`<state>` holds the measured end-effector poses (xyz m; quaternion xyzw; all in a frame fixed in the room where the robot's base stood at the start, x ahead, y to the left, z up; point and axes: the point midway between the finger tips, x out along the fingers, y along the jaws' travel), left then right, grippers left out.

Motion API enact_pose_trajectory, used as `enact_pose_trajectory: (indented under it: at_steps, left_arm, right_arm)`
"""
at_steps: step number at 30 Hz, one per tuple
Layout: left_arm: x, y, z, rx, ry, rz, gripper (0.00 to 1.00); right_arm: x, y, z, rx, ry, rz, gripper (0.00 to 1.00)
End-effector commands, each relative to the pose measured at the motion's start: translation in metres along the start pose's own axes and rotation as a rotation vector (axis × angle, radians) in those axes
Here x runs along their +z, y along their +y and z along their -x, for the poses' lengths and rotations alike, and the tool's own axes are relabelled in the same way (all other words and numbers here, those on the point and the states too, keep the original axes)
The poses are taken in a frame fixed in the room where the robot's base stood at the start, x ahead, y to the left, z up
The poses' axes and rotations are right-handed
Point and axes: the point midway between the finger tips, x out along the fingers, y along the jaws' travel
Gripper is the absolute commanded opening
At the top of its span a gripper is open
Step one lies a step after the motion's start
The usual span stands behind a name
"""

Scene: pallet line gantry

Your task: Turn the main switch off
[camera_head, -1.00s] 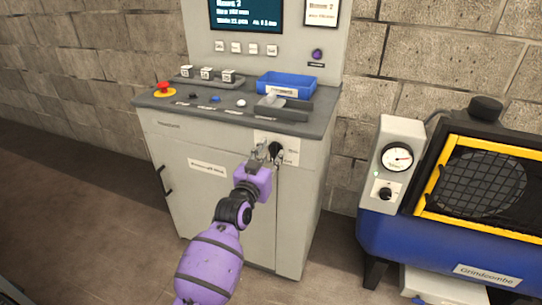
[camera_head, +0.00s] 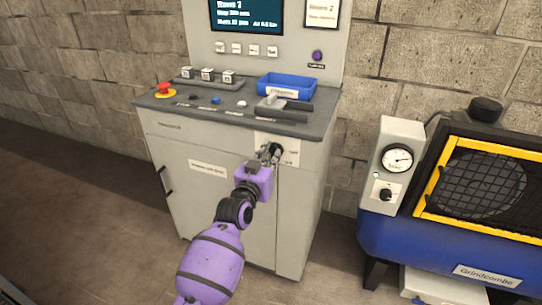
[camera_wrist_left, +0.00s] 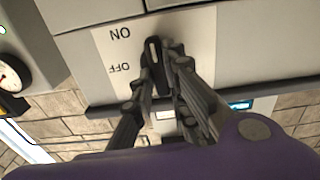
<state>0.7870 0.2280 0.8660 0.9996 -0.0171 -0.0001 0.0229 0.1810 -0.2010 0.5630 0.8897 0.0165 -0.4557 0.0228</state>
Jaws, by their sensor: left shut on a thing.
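The main switch (camera_head: 278,148) is a black rotary knob on a white plate at the upper right of the grey cabinet's front. It also shows in the left wrist view (camera_wrist_left: 154,52), as a long black handle with a white line, beside upside-down ON and OFF labels on the plate. The handle lies upright in that picture. My left gripper (camera_head: 270,154) is at the knob, and its fingers (camera_wrist_left: 161,64) are shut on the handle from both sides, partly hiding it. My right gripper is not in view.
The cabinet top (camera_head: 215,114) carries a red emergency button (camera_head: 164,89), small buttons and a blue tray (camera_head: 287,85). A dark handle (camera_head: 163,181) is on the cabinet's left. A blue machine (camera_head: 400,235) with a yellow-framed mesh stands at the right, with floor between.

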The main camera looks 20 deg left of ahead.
Motion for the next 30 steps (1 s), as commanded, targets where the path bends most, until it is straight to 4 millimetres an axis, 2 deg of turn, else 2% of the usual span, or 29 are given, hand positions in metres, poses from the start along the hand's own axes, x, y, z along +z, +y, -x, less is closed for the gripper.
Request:
enact_pose_trajectory:
  at_steps: [8,30]
  left_arm:
    - [-0.002,-0.001,0.0,0.0,-0.002,0.182,0.0]
    - [0.003,-0.005,0.0,-0.001,-0.002,0.882,0.0]
  right_arm:
    - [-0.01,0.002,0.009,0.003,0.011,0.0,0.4]
    - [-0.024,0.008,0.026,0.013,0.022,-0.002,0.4]
